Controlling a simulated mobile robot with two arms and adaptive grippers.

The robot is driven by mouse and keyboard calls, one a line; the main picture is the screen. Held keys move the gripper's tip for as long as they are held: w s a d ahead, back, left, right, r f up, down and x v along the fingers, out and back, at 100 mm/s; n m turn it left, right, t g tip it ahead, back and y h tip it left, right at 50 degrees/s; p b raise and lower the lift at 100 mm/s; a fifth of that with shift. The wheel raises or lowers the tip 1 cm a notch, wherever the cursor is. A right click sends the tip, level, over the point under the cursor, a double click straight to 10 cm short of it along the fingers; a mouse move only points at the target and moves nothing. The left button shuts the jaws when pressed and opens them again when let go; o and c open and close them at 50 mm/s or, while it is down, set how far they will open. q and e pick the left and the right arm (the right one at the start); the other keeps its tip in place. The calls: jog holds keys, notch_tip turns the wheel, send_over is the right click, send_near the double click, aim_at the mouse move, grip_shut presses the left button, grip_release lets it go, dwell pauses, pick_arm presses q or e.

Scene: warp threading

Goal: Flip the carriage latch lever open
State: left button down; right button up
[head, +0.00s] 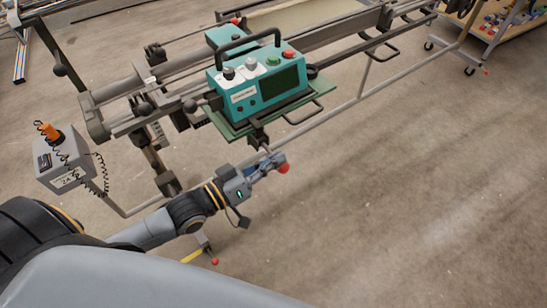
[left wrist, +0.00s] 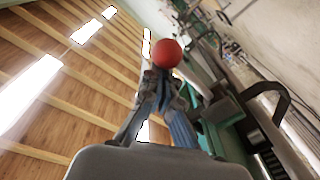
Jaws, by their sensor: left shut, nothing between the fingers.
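The teal carriage unit (head: 245,97), with a black carry handle and coloured buttons, sits on the rail. Below it, a red ball knob (head: 284,169), seemingly the latch lever's end, shows at my left gripper (head: 277,160). The lever's shaft is mostly hidden by the gripper. In the left wrist view, the red knob (left wrist: 167,53) is just beyond the fingertips of my left gripper (left wrist: 160,76). The fingers are shut with nothing between them. I cannot tell whether they touch the knob. My right gripper is not in view.
A grey box with an orange knob (head: 50,132) and coiled cable stands at the left. A grey frame tube (head: 335,112) runs below the carriage. Another red-tipped lever (head: 214,261) shows below my left arm. The floor (head: 420,210) at the right is clear.

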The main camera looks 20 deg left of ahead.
pick_arm(q)
jog(key=shift+f+m, duration=0.3)
jog(key=shift+m, duration=0.1)
jog(key=shift+w+a+f+m, duration=0.2)
jog(key=shift+f+m, duration=1.3)
jog(key=shift+m, duration=0.6)
jog(key=shift+w+a+f+m, duration=0.1)
jog(key=shift+a+f+m, duration=0.05)
jog(key=shift+f+m, duration=1.65)
jog(key=shift+r+m, duration=0.3)
jog(key=shift+m, duration=0.1)
jog(key=shift+r, duration=0.1)
